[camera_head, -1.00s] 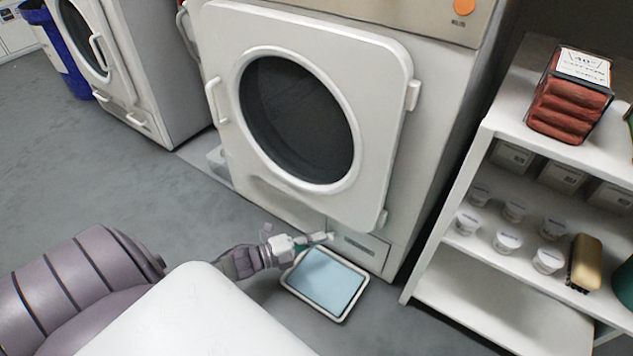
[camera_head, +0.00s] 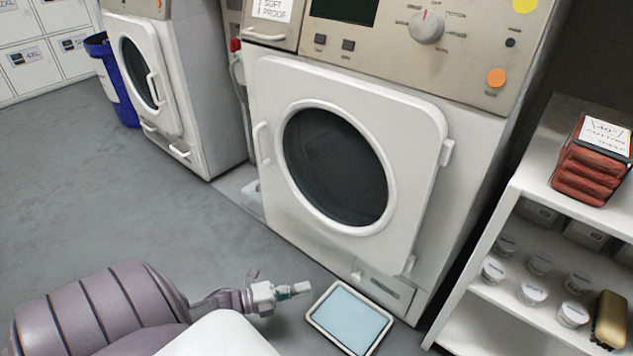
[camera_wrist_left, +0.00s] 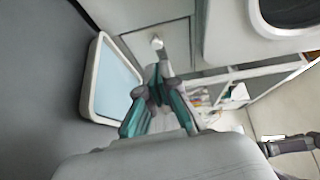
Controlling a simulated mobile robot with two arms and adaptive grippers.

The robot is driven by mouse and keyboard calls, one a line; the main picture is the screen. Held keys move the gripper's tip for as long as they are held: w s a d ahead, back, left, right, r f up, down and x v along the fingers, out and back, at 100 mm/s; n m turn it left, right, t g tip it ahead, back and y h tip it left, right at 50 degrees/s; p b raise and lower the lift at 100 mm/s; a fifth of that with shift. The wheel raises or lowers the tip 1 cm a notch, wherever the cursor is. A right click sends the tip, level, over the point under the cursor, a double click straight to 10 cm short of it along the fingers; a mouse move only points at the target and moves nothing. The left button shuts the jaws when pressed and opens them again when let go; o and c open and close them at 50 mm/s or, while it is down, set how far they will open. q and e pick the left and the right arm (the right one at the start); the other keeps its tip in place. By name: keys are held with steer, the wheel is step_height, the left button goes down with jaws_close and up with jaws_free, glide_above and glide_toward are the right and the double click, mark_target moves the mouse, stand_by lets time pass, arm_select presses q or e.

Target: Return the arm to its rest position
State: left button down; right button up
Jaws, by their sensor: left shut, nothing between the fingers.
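My left gripper (camera_head: 294,290) is shut and empty at the end of my left arm, which comes in from the lower left. It is to the left of the tray on the floor and apart from it in the head view. In the left wrist view, the gripper's fingers (camera_wrist_left: 159,88) come together, with nothing between them. My right gripper is not in the head view; a dark arm part at the right edge of the left wrist view does not show a jaw clearly.
A white-rimmed tray (camera_head: 313,320) with a light blue inside lies on the floor before the closed machine door (camera_head: 414,120). A white shelf (camera_head: 507,215) with cups and red folded cloth stands at right. A second machine (camera_head: 200,95) and blue bin (camera_head: 118,85) stand left. Floor at left is clear.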

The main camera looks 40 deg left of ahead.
arm_select(q)
steer(key=shift+s+a, duration=0.35)
